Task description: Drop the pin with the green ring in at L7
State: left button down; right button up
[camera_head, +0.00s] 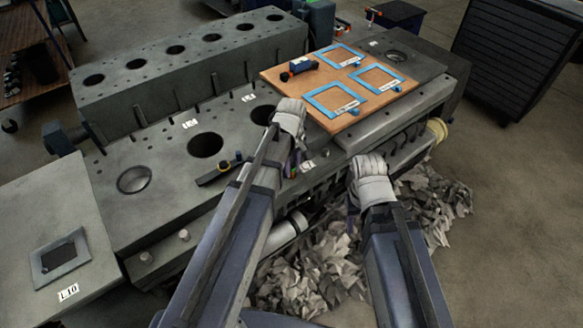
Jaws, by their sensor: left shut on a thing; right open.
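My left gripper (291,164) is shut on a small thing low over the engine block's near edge. The hand and arm hide most of it; only small purple and greenish bits show, so I cannot make out the ring clearly. A small white label (307,166) lies just right of these fingers; it seems to end in 7, but is too small to read surely. The opening it marks is hidden. My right gripper (352,208) is open and empty, in front of the block's near side, above crumpled paper.
The grey engine block (160,172) has large round bores. A wooden board (317,72) with blue frames and a dark blue tool (299,67) lies on it. Crumpled paper (320,270) covers the floor in front.

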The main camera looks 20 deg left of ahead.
pick_arm(q)
jog(key=shift+f, duration=0.15)
jog(key=shift+f+b, duration=0.3)
jog(key=shift+b, duration=0.1)
jog(key=c, duration=1)
grip_release()
jog(key=shift+r, duration=0.1)
jog(key=shift+c, duration=0.2)
jog(key=o, duration=0.9)
jog(key=shift+c, duration=0.2)
jog(key=shift+r, duration=0.15)
notch_tip(320, 180, up, 7)
jog(key=p, duration=0.7)
